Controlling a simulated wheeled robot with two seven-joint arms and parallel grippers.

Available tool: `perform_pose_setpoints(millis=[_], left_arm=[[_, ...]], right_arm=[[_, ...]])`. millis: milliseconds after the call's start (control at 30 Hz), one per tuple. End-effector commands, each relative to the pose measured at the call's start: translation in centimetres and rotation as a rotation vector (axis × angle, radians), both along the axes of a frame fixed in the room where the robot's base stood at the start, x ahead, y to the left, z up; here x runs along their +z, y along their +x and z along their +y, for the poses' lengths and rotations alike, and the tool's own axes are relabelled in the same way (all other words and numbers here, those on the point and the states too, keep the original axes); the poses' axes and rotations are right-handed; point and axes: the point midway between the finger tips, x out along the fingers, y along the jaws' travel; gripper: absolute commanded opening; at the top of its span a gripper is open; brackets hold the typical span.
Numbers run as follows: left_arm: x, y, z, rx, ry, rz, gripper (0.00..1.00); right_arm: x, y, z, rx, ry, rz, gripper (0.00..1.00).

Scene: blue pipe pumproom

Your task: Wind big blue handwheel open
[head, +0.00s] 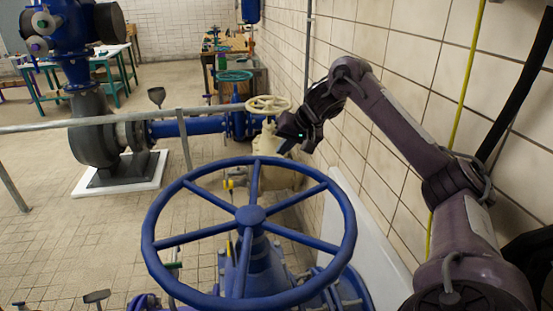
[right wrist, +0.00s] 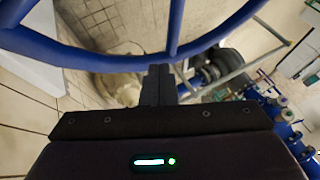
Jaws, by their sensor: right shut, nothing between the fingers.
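The big blue handwheel (head: 250,215) fills the lower middle of the head view, its hub and several spokes facing up. Its rim and a spoke also cross the top of the right wrist view (right wrist: 90,55). My right gripper (head: 283,146) is at the far right side of the wheel, just past the rim in the head view. In the right wrist view its fingers (right wrist: 158,82) are shut together and empty, their tips close by the rim near a spoke. I cannot tell whether they touch it. My left gripper is not in view.
The tiled wall (head: 350,120) runs close along the right. A grey railing (head: 100,122) crosses at left. Open floor (head: 60,220) lies left of the wheel.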

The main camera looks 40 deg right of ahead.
Motion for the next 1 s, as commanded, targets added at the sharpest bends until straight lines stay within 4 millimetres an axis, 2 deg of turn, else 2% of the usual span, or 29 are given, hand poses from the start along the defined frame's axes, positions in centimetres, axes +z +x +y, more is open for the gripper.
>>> perform_pose_setpoints(millis=[100, 233, 333, 500, 600, 800, 1000], left_arm=[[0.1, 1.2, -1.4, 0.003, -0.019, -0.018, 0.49], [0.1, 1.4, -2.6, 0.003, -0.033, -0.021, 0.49], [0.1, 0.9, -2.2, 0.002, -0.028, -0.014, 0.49], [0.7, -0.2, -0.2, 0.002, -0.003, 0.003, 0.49], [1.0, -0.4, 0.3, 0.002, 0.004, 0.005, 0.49], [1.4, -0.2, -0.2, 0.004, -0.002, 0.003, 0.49], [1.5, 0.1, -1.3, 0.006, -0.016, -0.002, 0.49]], right_arm=[[0.0, 0.1, 0.1, 0.002, 0.000, -0.001, 0.00], [-0.8, 0.6, 0.2, 0.003, 0.003, 0.000, 0.00], [-2.0, 1.4, 0.4, 0.004, 0.003, 0.001, 0.00], [-4.5, 3.3, 0.6, 0.003, 0.004, 0.003, 0.00], [-5.8, 4.3, 0.7, 0.003, 0.003, 0.000, 0.00], [-7.6, 5.6, 0.8, 0.002, 0.001, -0.001, 0.00], [-8.1, 5.9, 0.8, 0.002, -0.001, -0.003, 0.00]])
